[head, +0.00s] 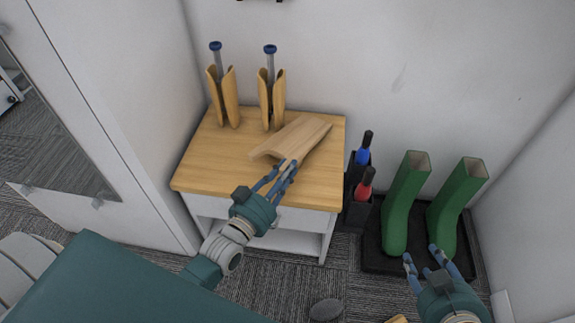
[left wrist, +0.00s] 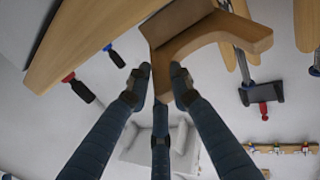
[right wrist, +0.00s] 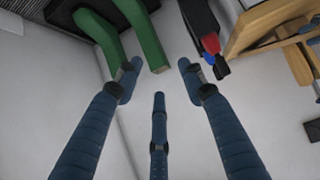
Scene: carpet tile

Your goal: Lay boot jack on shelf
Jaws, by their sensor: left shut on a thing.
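The boot jack (head: 290,140), a pale wooden board with a notched end, is over the wooden top of the shelf unit (head: 205,168). I cannot tell whether it touches the top. My left gripper (head: 284,172) is shut on its near edge. In the left wrist view the boot jack (left wrist: 205,38) shows its curved notch close to the fingers (left wrist: 163,85). My right gripper (head: 428,258) is open and empty in front of the green boots; its fingers (right wrist: 158,78) are spread in the right wrist view.
Two wooden boot trees (head: 222,95) (head: 272,97) stand at the back of the top. Green boots (head: 402,205) (head: 455,208) stand on a black tray (head: 378,262) to the right, beside blue- and red-handled brushes (head: 363,155) (head: 365,185). White walls close the corner.

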